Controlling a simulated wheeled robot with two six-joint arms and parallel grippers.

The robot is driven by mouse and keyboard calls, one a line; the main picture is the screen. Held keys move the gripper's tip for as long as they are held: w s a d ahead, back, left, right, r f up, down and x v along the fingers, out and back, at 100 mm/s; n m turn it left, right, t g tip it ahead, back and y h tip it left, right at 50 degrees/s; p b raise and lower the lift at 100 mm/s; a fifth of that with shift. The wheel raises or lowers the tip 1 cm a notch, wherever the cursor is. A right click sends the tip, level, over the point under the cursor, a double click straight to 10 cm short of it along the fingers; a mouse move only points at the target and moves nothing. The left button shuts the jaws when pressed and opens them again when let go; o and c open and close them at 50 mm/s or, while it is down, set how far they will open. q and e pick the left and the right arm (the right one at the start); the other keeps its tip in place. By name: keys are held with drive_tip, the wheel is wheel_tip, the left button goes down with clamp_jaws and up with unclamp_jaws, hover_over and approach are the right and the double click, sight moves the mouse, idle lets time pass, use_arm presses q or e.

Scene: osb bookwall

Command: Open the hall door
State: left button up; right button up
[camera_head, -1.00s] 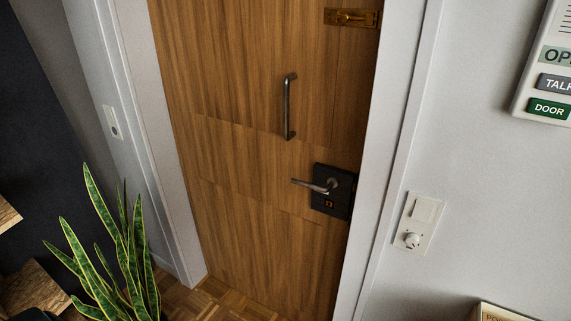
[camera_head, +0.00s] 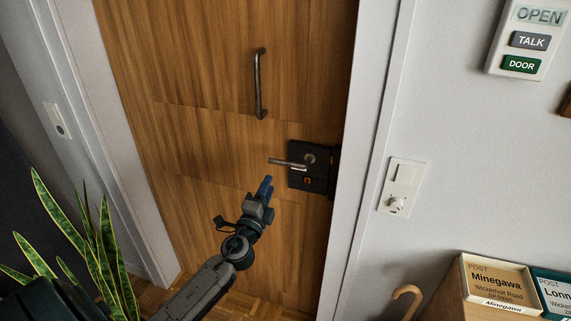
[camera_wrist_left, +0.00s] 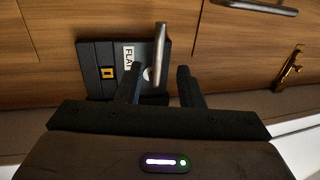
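The wooden hall door (camera_head: 215,130) stands shut in its white frame. A metal lever handle (camera_head: 287,163) sticks out leftward from a black lock plate (camera_head: 310,182) near the door's right edge. A vertical pull bar (camera_head: 260,85) is fixed above it. My left gripper (camera_head: 266,187) is just below and left of the lever. In the left wrist view its two dark fingers (camera_wrist_left: 159,88) are apart, and the lever (camera_wrist_left: 160,52) shows beyond them, lined up between them. I cannot tell whether they touch it. My right gripper is not in view.
A snake plant (camera_head: 95,245) stands at the lower left. On the right wall are a switch plate (camera_head: 402,187) and a panel (camera_head: 526,40) with TALK and DOOR buttons. Post boxes (camera_head: 500,285) and a curved cane handle (camera_head: 407,292) are at the lower right.

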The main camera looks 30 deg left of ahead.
sight(280, 163)
use_arm(q)
drive_tip(key=p+x, duration=0.2)
drive_tip(key=x, duration=0.7)
drive_tip(key=shift+w+r+p, duration=0.1)
drive_tip(key=shift+w+p, duration=0.25)
drive_tip(key=shift+p, duration=0.05)
drive_tip(key=shift+w+a, duration=0.1)
drive_tip(key=shift+w, duration=0.35)
drive_tip(key=c, duration=0.6)
clamp_jaws()
